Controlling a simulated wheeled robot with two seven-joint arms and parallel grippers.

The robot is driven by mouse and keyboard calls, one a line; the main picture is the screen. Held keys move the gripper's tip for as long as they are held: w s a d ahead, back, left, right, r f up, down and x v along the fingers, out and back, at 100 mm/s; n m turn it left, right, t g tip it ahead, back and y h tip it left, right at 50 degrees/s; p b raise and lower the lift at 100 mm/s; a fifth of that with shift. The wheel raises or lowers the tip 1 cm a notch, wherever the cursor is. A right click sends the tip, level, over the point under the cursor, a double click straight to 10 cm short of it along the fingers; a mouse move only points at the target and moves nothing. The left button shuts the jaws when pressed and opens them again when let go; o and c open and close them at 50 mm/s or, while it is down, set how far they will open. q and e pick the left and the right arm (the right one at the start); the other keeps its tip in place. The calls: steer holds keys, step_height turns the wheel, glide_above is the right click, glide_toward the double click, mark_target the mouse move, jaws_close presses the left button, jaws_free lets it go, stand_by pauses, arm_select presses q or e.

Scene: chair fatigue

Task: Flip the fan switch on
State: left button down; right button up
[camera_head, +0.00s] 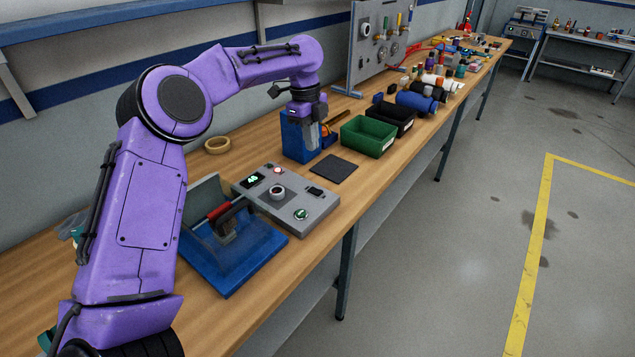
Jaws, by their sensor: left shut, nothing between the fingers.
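No label tells me which control is the fan switch. My left arm reaches in from the left and bends over the bench. My left gripper (316,142) points down, shut and empty, in front of a blue box (297,139) behind the control box. I cannot tell whether it touches the blue box. My right gripper is not in view.
A blue fixture with a red handle (220,211) stands beside the control box, partly behind my arm. A dark mat (334,168), a green bin (368,137) and a black bin (391,116) lie along the bench. A tape roll (217,145) lies near the wall.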

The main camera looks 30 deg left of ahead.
mark_target(319, 193)
arm_select(q)
steer(key=f, duration=0.4)
steer(key=d+f+p, duration=0.1)
steer(key=f, duration=0.4)
steer(key=f+p, duration=0.1)
steer(key=f, duration=0.4)
steer(key=shift+w+d, duration=0.3)
steer(key=shift+w, duration=0.1)
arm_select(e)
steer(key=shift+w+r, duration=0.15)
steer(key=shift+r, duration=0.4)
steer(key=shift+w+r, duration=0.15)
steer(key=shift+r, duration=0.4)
arm_select(q)
steer(key=shift+s+r, duration=0.1)
steer(key=shift+s+d+f+y+p, duration=0.1)
steer(key=shift+d+f+y+p, duration=0.2)
steer(key=shift+y+p, duration=0.25)
steer(key=shift+s+f+y, duration=0.1)
steer(key=shift+y, duration=0.15)
steer(key=shift+d, duration=0.15)
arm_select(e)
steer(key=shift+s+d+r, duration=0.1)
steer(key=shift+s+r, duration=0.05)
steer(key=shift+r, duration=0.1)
